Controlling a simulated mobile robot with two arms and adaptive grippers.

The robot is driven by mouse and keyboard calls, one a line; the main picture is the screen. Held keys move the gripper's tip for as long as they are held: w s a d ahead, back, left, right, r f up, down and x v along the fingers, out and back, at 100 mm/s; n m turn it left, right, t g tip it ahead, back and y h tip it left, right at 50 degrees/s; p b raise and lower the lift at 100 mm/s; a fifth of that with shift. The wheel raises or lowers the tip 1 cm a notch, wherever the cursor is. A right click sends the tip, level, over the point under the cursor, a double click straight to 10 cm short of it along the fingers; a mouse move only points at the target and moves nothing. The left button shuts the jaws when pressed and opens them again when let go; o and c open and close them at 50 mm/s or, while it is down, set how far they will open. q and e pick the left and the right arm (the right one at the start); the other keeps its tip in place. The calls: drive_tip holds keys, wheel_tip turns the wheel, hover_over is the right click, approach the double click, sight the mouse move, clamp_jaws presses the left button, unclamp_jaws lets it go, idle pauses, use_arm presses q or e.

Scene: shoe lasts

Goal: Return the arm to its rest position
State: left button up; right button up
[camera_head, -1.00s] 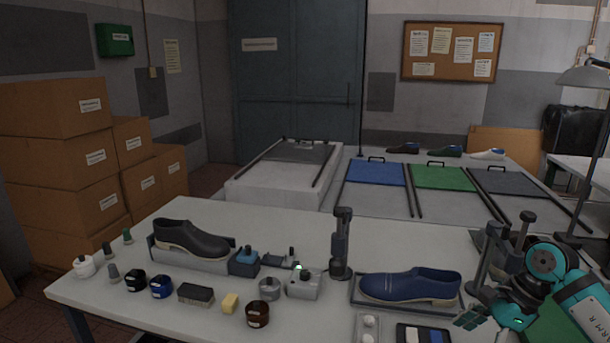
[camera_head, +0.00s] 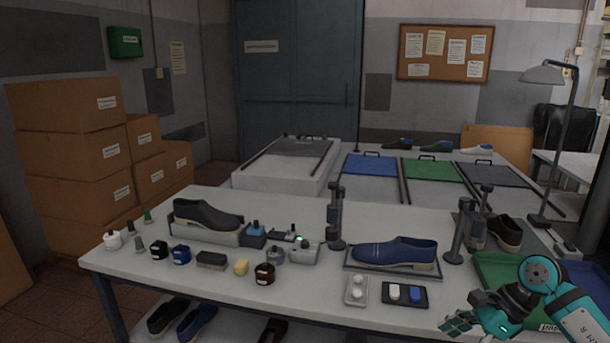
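My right gripper (camera_head: 463,322) is at the lower right, in front of the table's near edge. Its arm comes in from the right edge. Its finger pads point left and overlap in this view, so I cannot tell how far apart they are. I see nothing held in it. My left gripper is not in view. A blue shoe (camera_head: 395,251) lies on a grey tray at the right of the table, and my gripper is apart from it.
Other shoes (camera_head: 198,322) lie under the table. Boxes (camera_head: 70,152) stand at the left.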

drive_tip(key=w+a+f+m+t+y, duration=0.45)
drive_tip(key=a+f+m+y, duration=0.25)
drive_tip(key=a+f+m, duration=0.3)
drive_tip(key=s+d+f+m+t+h, duration=0.2)
drive_tip(key=d+f+m+t+h, duration=0.15)
drive_tip(key=f+m, duration=0.75)
drive_tip(key=s+d+f+m+t+h, duration=0.2)
drive_tip(key=f+m+t+h, duration=0.15)
drive_tip(key=f+m, duration=0.7)
drive_tip(key=s+d+f+m+g+h, duration=0.2)
drive_tip(key=s+f+m+g+h, duration=0.25)
drive_tip(key=s+f+m, duration=0.95)
drive_tip(key=s+a+f+m+g+h, duration=0.1)
drive_tip(key=s+f+g, duration=0.2)
drive_tip(key=s, duration=1.2)
drive_tip(key=s+a+f+m+g+h, duration=0.1)
drive_tip(key=s+a+f+m+g, duration=0.1)
drive_tip(key=s+f, duration=0.7)
drive_tip(key=s+g, duration=0.1)
drive_tip(key=s, duration=0.6)
drive_tip(key=shift+s+a+f+g, duration=0.2)
drive_tip(key=shift+a+g, duration=0.05)
drive_tip(key=shift+g, duration=0.15)
